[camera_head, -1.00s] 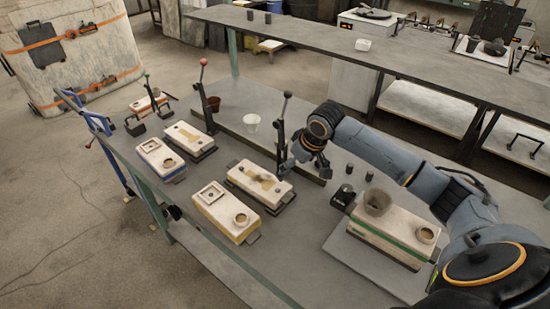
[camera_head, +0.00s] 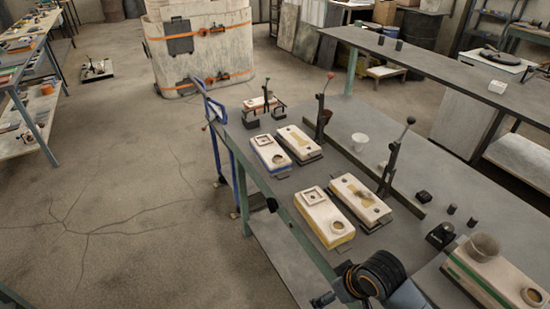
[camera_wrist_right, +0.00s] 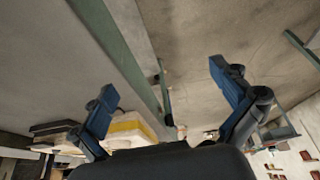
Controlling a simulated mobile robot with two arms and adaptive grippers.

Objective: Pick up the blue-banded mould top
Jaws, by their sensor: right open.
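The blue-banded mould top (camera_head: 270,153) is a pale block with a blue stripe along its lower side and a square recess on top. It sits near the table's left edge in the head view. My right gripper (camera_head: 323,300) is at the bottom of the head view, near the table's front edge and well apart from that mould. In the right wrist view its two blue fingers (camera_wrist_right: 170,88) are spread wide with nothing between them. The blue-banded mould cannot be made out clearly there. My left gripper is not in view.
A yellow-banded mould (camera_head: 326,218) stands nearer me and also shows in the wrist view (camera_wrist_right: 132,130). Other pale moulds (camera_head: 298,143) (camera_head: 360,199) sit behind, by upright levers (camera_head: 394,160). A green-banded mould (camera_head: 480,275) with a grey cup is at right. Floor at left is open.

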